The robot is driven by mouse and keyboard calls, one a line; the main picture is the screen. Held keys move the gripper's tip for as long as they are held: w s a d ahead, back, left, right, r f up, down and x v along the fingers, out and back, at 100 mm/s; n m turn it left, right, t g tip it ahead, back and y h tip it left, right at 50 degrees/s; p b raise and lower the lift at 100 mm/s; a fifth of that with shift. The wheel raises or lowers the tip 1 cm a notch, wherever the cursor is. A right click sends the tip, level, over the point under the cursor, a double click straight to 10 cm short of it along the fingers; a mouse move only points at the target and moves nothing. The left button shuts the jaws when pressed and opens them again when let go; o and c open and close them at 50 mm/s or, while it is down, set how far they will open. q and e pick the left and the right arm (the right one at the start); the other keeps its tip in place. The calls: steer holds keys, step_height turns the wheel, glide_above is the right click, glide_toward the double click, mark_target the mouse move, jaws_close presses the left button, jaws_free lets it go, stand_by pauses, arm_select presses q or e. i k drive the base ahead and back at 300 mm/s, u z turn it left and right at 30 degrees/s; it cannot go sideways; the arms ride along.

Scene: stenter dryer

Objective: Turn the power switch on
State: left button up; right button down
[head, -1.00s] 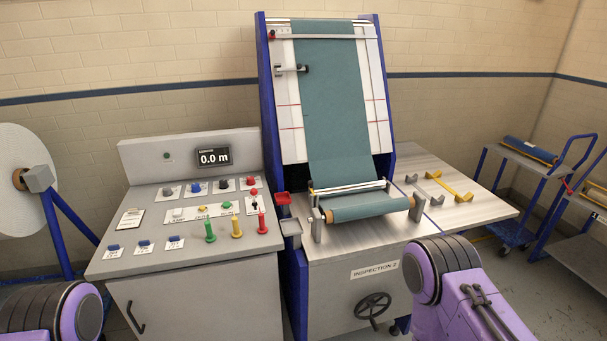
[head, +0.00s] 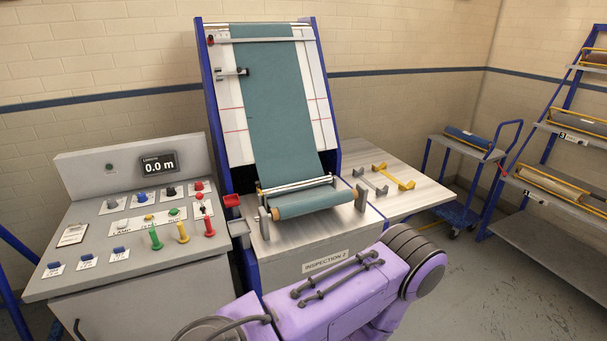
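The control panel (head: 85,222) stands at the left in the head view, with a sloped top. Its display (head: 159,164) reads 0.0 m. At the right end, below the red knob (head: 199,186), is a small red-topped control (head: 200,197) on a white label plate. My purple arm crosses the lower middle. Neither gripper is in view.
The inspection machine (head: 213,106) with teal cloth (head: 275,110) stands right of the panel. Green, yellow and red upright pegs (head: 183,232) stick up from the panel's front. A side table (head: 405,190), a cart (head: 463,152) and a roll rack (head: 545,235) are at the right, with bare floor before them.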

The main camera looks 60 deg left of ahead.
mark_target(199, 185)
steer(key=z, duration=0.75)
steer(key=k, duration=2.6)
steer(key=u, duration=1.25)
